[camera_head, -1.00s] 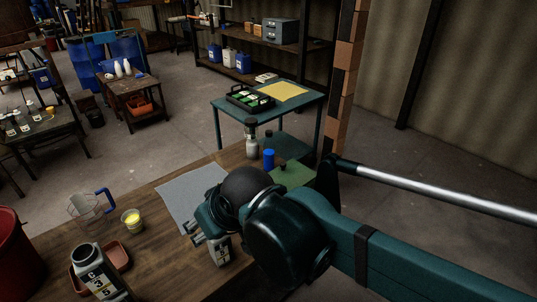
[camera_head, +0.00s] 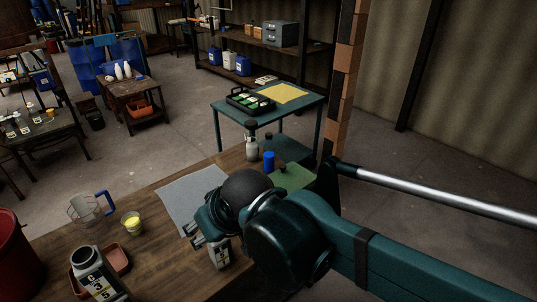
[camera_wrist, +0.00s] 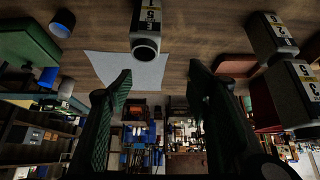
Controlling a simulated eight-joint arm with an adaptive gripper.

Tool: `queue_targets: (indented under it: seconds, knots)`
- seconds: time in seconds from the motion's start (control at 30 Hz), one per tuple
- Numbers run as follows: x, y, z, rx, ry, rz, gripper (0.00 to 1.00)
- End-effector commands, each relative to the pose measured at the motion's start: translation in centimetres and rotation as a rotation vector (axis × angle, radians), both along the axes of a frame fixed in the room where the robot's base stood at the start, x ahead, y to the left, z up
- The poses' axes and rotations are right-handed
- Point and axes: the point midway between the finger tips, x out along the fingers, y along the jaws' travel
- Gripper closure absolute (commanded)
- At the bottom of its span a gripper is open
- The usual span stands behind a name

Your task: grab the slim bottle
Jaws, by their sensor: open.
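A grey bottle with a white and yellow label (camera_head: 219,254) stands on the wooden table, partly hidden behind my gripper (camera_head: 196,235) in the head view. I take it as the slim bottle, though its full shape is hidden there. In the wrist view this bottle (camera_wrist: 146,22) is upright, its round mouth facing the camera, just beyond the fingertips and slightly left of the middle of the gap. My gripper (camera_wrist: 160,72) is open, with nothing between its green fingers. The bottle looks apart from both fingers.
Similar bottles (camera_wrist: 272,36) stand at the right in the wrist view; one (camera_head: 93,272) is front left in the head view.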

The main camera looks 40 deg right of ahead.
Motion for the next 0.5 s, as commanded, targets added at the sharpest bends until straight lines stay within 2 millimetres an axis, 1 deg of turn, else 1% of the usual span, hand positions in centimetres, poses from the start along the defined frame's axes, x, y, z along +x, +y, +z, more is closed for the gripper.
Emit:
queue_targets:
  seconds: [0.27, 0.37, 0.5]
  knots:
    - [0.2, -0.1, 0.2, 0.001, 0.001, -0.004, 0.50]
    - [0.6, -0.4, 0.5, 0.002, 0.004, -0.012, 0.50]
    - [1.6, -1.1, 1.4, 0.003, 0.010, -0.036, 0.50]
